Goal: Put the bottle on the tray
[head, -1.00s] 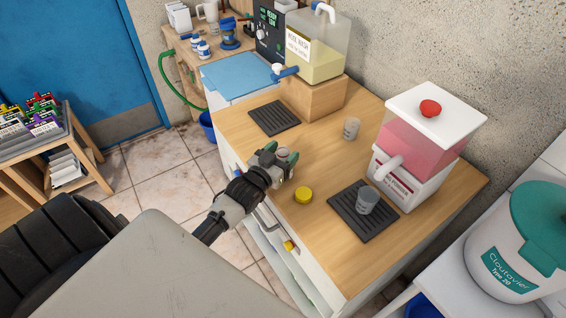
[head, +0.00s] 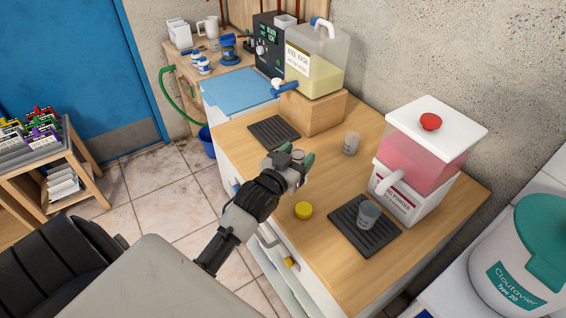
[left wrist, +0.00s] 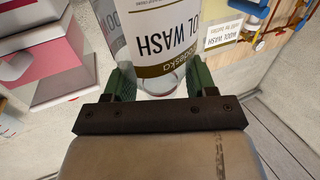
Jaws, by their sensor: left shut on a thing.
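My left gripper (head: 291,162) is shut on a bottle (left wrist: 160,42) above the near-left part of the wooden counter. In the left wrist view the bottle is clear with a white "WOOL WASH" label, between the green fingertips. In the head view only a small grey round part of it (head: 298,153) shows; the rest is hidden by the gripper. One dark ribbed tray (head: 274,132) lies bare at the counter's far left, before the yellow-liquid dispenser. Another dark ribbed tray (head: 350,238) lies before the pink dispenser, with a clear cup (head: 368,214) on it. My right gripper is not in view.
A yellow disc (head: 303,210) lies near the counter's front edge. The yellow-liquid dispenser (head: 318,60) on a wooden block and the pink dispenser (head: 425,160) stand along the wall.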

